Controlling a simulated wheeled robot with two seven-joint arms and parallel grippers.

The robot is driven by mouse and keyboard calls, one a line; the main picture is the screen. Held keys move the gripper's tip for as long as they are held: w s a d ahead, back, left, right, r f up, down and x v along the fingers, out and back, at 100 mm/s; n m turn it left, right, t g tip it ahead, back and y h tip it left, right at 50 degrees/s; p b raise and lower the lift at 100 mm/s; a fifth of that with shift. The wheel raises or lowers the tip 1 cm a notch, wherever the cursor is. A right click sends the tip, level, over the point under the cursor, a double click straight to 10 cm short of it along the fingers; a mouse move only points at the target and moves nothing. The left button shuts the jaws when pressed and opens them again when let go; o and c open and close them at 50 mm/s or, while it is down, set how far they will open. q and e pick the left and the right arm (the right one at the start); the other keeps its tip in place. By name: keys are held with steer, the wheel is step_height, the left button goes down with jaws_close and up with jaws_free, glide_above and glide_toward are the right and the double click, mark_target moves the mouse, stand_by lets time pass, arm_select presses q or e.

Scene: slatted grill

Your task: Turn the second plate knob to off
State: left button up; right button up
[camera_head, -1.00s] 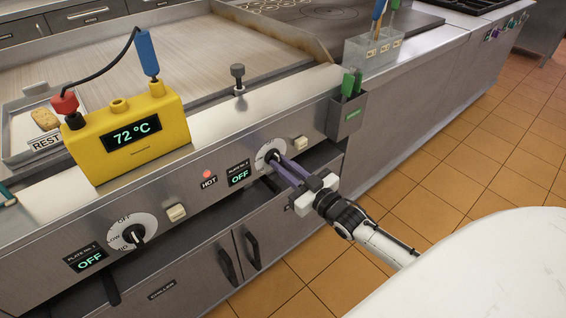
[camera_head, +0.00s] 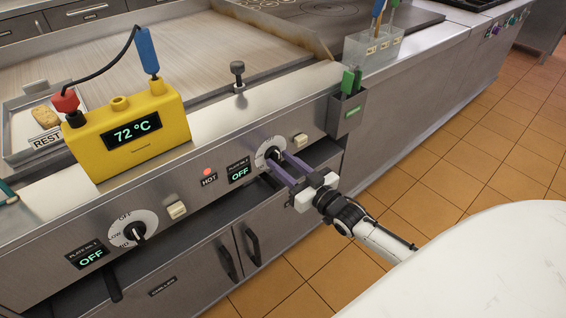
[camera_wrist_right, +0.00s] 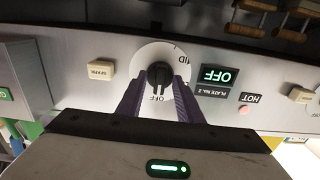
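The second plate knob (camera_head: 275,154) is black on a white round dial on the front panel. Its display (camera_head: 240,173), labelled plate no. 2, reads OFF. In the right wrist view, which is upside down, the knob (camera_wrist_right: 159,75) lies between the tips of my right gripper's purple fingers (camera_wrist_right: 158,95), with the OFF mark just below it. The fingers are spread, with a gap on each side of the knob. In the head view my right gripper (camera_head: 280,166) reaches the dial from the lower right. My left gripper is not in view.
The first plate knob (camera_head: 135,231) is at left, its display (camera_head: 91,257) reading OFF. A red lamp (camera_head: 207,172) glows above the HOT label. A beige spark button (camera_head: 300,140) and a steel holder with green-handled tools (camera_head: 346,113) are close right of the gripper.

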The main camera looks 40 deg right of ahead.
steer(key=shift+s, duration=0.1)
steer(key=s, duration=1)
steer(key=shift+d, duration=0.45)
steer(key=shift+a, duration=0.1)
steer(key=s+a+f+n+g+y, duration=0.1)
steer(key=s+a+f+g, duration=0.8)
steer(key=s+a+f, duration=0.7)
steer(key=s+a, duration=0.1)
steer(key=a, duration=0.2)
steer(key=shift+s+a+g, duration=0.15)
steer(key=shift+g, duration=0.15)
steer(key=shift+r, duration=0.1)
stand_by(0.5)
